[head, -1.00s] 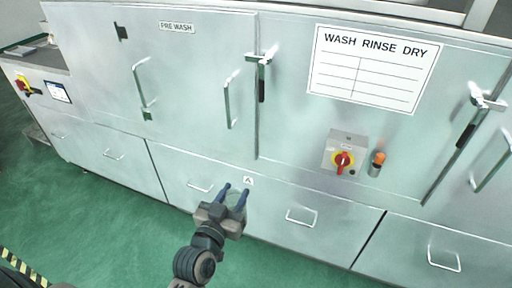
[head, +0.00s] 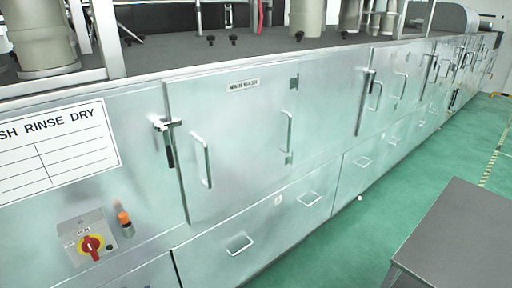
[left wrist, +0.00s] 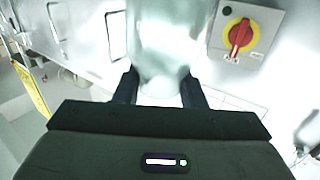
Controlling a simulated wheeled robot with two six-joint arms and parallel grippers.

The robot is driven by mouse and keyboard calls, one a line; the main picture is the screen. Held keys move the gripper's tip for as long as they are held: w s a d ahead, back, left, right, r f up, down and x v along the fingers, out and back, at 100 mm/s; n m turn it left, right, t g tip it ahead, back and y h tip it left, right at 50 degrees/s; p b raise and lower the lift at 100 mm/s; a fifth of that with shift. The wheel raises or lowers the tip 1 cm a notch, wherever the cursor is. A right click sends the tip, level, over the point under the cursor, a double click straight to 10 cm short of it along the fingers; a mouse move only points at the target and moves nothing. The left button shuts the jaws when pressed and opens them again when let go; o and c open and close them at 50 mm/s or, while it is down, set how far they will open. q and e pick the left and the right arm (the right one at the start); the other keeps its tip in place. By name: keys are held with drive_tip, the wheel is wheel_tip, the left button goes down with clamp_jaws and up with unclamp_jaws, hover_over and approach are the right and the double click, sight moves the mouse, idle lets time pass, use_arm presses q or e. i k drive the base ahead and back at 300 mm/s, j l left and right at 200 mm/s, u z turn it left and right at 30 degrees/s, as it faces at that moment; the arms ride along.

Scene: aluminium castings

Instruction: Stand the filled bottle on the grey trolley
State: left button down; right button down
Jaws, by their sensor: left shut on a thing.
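In the left wrist view, my left gripper (left wrist: 160,88) is shut on a pale, see-through bottle (left wrist: 170,35). The bottle sits between the two dark fingers and runs up out of the top of the picture. I cannot tell how full it is. In the head view, a flat grey top, which looks like the grey trolley (head: 465,235), stands at the lower right and is cut off by the picture edge. Its visible top is bare. Neither of my grippers shows in the head view, and my right gripper is in no view.
A long metal washing machine (head: 240,140) with protruding handles (head: 204,160) runs along the left and back. A red and yellow switch (head: 90,245) sits on its front, also visible in the left wrist view (left wrist: 240,36). Green floor (head: 400,190) is open between machine and trolley.

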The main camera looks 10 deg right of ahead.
sight(482, 235)
drive_tip(key=z, duration=0.45)
drive_tip(key=l+z, duration=0.15)
drive_tip(key=z, duration=0.8)
drive_tip(key=l+z, duration=0.1)
drive_tip(key=z, duration=0.35)
